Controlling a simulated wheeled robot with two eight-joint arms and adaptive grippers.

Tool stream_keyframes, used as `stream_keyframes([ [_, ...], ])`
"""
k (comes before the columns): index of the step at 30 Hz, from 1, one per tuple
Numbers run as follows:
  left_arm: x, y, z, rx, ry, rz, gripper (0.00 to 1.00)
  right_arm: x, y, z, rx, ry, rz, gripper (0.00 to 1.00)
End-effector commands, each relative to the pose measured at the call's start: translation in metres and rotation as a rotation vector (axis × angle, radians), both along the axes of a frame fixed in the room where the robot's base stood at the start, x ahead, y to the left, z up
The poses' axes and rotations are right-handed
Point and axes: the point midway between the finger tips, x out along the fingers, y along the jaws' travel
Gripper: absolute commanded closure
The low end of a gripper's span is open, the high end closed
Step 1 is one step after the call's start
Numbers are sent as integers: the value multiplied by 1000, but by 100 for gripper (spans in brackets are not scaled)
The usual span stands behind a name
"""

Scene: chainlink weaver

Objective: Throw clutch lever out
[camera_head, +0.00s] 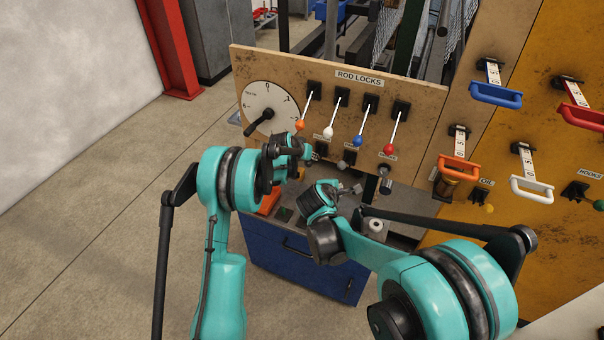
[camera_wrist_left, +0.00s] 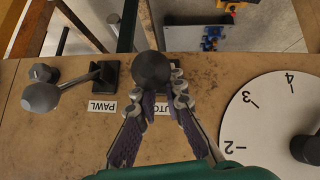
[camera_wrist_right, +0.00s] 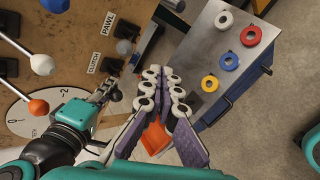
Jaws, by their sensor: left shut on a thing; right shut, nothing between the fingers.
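The clutch lever has a dark ball knob (camera_wrist_left: 153,70), seen between my left fingers in the left wrist view. Its label, partly hidden, reads as CLUTCH in the right wrist view (camera_wrist_right: 105,63). My left gripper (camera_head: 310,153) is shut on the knob, in front of the lower part of the tan ROD LOCKS board (camera_head: 250,68). In the right wrist view my left fingertips meet the dark knob (camera_wrist_right: 117,94). The lever's shaft is mostly hidden. My right gripper (camera_head: 352,190) is shut and empty, below and right of the left one; its fingers (camera_wrist_right: 165,85) also show close up.
The pawl lever's grey knob (camera_wrist_left: 40,97) is beside the clutch lever. Rod-lock levers with orange, white, blue and red knobs (camera_head: 388,149) hang just above. A dial (camera_head: 268,108) is at left. A metal-topped bench (camera_wrist_right: 195,60) with coloured rings stands below.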

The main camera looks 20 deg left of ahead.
Motion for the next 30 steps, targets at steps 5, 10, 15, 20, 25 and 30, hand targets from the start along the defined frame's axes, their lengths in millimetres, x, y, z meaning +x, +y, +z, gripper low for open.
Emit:
stream_keyframes([
  [5,-1,-8,-1,-8,6,-11,100,1,74,-46,-238,-78,201,100],
  [10,-1,-8,-1,-8,6,-11,100,-3,126,-77,-546,-178,364,100],
  [15,-1,-8,-1,-8,6,-11,100,-8,157,-92,-827,-262,458,100],
  [20,-1,-8,-1,-8,6,-11,100,-12,170,-96,-972,-300,490,100],
  [25,-1,-8,-1,-8,6,-11,100,-2,170,-99,-1007,-308,494,100],
  [30,-1,-8,-1,-8,6,-11,100,28,167,-108,-1004,-307,492,100],
])
